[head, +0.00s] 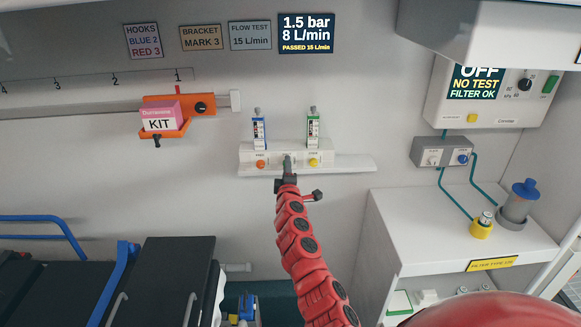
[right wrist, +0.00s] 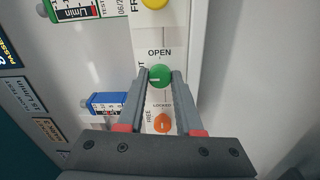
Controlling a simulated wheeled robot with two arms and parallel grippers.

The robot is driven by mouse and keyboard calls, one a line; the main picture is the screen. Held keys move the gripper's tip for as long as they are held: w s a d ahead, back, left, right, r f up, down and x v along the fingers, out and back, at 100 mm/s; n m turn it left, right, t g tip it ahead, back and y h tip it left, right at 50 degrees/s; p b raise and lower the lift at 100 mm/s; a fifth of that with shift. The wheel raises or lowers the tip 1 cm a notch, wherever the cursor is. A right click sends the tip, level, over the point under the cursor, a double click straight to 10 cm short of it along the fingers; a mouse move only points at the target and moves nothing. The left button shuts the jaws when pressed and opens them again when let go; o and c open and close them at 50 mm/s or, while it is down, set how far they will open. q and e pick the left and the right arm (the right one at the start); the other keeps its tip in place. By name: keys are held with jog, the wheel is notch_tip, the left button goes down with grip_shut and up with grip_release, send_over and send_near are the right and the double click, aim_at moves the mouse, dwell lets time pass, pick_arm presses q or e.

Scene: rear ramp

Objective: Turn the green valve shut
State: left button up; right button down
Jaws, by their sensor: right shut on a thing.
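The green valve (right wrist: 159,77) is a round knob on a white wall panel (head: 246,158). In the right wrist view it sits between the two fingertips of my right gripper (right wrist: 160,76), with the word OPEN printed just above it. The fingers are shut on the knob's sides. A pale line on the knob lies roughly across the picture. In the head view my right gripper (head: 288,166) reaches the middle of the panel and largely hides the valve. My left gripper is not in view.
An orange knob (right wrist: 163,123) with FREE and LOCKED labels and a yellow knob (head: 313,162) flank the valve. Blue (head: 259,131) and green (head: 313,130) flowmeters stand above. An orange bracket (head: 180,107) holds a pink-and-white kit box (head: 160,117) at left. A white cabinet (head: 455,235) stands right.

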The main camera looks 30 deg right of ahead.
jog(key=shift+s+d+r, duration=0.1)
jog(key=shift+s+d, duration=0.05)
jog(key=shift+d, duration=0.2)
jog(key=c, duration=0.6)
grip_release()
jog(key=shift+s+d, duration=0.1)
jog(key=shift+a, duration=0.2)
